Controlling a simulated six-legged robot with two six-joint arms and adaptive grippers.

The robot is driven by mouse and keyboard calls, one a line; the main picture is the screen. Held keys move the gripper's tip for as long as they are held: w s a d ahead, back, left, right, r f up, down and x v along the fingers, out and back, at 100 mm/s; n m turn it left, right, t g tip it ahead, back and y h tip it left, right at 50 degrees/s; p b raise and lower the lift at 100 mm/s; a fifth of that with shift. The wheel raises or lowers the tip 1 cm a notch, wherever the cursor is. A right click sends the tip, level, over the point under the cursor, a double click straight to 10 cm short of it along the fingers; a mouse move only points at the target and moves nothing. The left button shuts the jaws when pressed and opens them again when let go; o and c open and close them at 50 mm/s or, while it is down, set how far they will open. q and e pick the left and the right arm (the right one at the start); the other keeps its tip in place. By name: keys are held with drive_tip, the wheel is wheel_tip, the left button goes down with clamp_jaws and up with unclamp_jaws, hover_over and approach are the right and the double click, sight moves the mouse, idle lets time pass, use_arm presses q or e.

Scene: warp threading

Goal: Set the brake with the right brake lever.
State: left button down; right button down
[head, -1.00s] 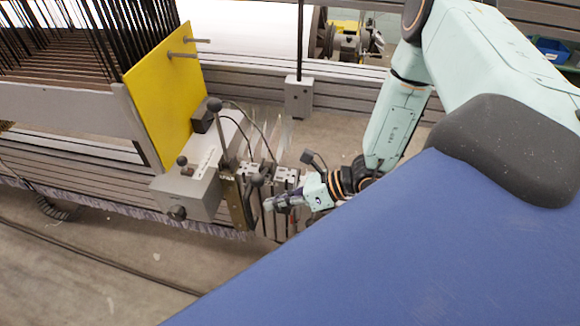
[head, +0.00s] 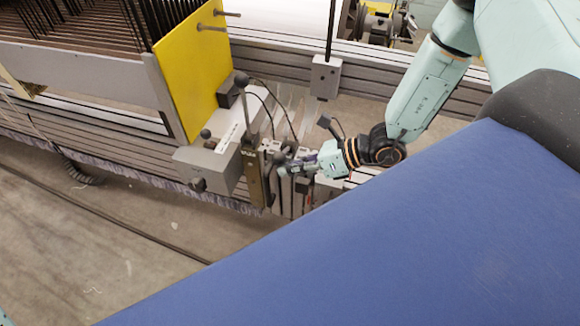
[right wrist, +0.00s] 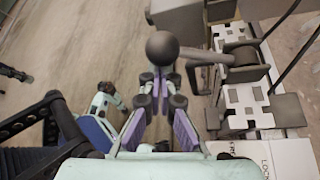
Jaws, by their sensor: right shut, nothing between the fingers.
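A lever with a dark ball knob (head: 279,158) projects beside the brass-coloured plate (head: 253,178) at the end of the loom. In the right wrist view its round knob (right wrist: 162,46) sits just past my fingertips, with its arm running off to the right. My right gripper (head: 284,170) is shut and empty close to this knob; I cannot tell whether they touch. In the right wrist view my right gripper (right wrist: 160,84) shows its purple fingers together below the knob. A taller upright lever (head: 242,79) with a black ball stands behind.
A grey control box (head: 212,168) and a yellow plate (head: 195,80) stand left of the levers. A small grey box (head: 326,76) hangs on a post behind. Thin cables loop near the levers. The floor in front is open.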

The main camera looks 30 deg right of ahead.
drive_tip(key=shift+w+d+r+m, duration=0.1)
drive_tip(key=shift+w+r+m, duration=0.05)
drive_tip(key=shift+r+m, duration=0.2)
drive_tip(key=w+d+r+m+g+y+b, duration=0.2)
drive_tip(key=w+d+r+m+y, duration=0.2)
drive_tip(key=d+r+m, duration=0.1)
drive_tip(key=shift+w+r+y+b, duration=0.15)
drive_tip(key=shift+w+y+b, duration=0.15)
idle(0.9)
drive_tip(key=shift+w+d+r, duration=0.1)
drive_tip(key=shift+d, duration=0.05)
idle(0.4)
drive_tip(key=s+a, duration=0.2)
drive_tip(key=s, duration=0.2)
drive_tip(key=f+p+v, duration=0.2)
drive_tip(key=p+v, duration=0.1)
drive_tip(key=v, duration=0.6)
drive_tip(key=shift+w+d, duration=0.25)
drive_tip(key=shift+d, duration=0.1)
